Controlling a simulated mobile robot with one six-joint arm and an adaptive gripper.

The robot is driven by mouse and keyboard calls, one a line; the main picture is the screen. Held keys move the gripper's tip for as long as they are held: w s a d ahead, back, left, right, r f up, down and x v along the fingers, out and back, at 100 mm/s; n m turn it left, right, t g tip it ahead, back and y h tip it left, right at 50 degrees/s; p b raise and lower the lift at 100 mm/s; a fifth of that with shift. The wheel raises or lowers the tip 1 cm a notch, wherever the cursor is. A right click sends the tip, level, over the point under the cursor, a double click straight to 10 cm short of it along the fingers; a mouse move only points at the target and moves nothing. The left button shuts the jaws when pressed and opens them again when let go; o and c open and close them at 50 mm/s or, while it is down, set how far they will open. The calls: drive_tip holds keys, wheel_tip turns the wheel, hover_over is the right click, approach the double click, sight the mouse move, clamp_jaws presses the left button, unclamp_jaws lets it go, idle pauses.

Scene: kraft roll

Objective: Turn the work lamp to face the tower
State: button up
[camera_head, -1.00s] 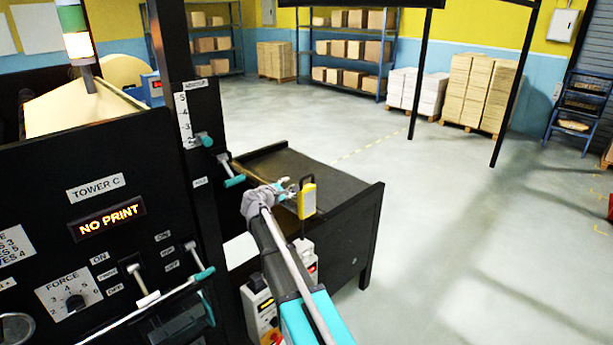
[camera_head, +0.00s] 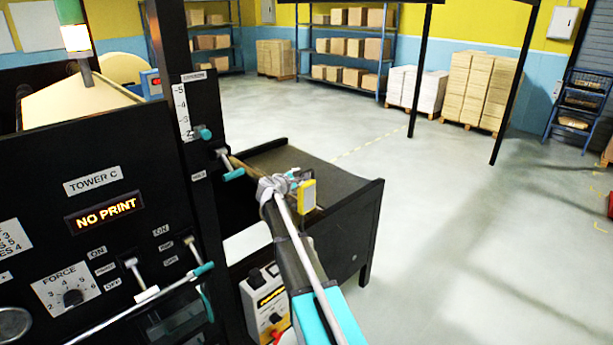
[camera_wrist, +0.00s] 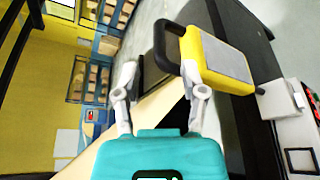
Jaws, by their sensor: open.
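The work lamp (camera_head: 309,194) is a small yellow box with a pale grey panel, above the black table beside the tower. In the wrist view the lamp (camera_wrist: 226,58) is large at upper right, with a black handle (camera_wrist: 163,52) on its left. My gripper (camera_head: 284,182) is at the lamp's left side in the head view. In the wrist view my gripper (camera_wrist: 160,62) is open; its right finger overlaps the lamp's edge, and I cannot tell whether it touches. The black tower (camera_head: 110,225), labelled TOWER C, fills the left of the head view.
The black table (camera_head: 345,195) stands right of the tower. A control box (camera_head: 265,300) with a lit display is below my arm. Levers (camera_head: 233,173) stick out from the tower near my gripper. The floor (camera_head: 450,230) on the right is clear, with shelves and pallets behind.

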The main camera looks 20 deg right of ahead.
drive_tip(key=b, duration=0.1)
hover_over(307, 191)
drive_tip(key=w, duration=0.2)
drive_tip(key=shift+d+f, duration=0.25)
drive_tip(key=shift+f, duration=0.4)
drive_tip(key=shift+c, duration=0.3)
clamp_jaws()
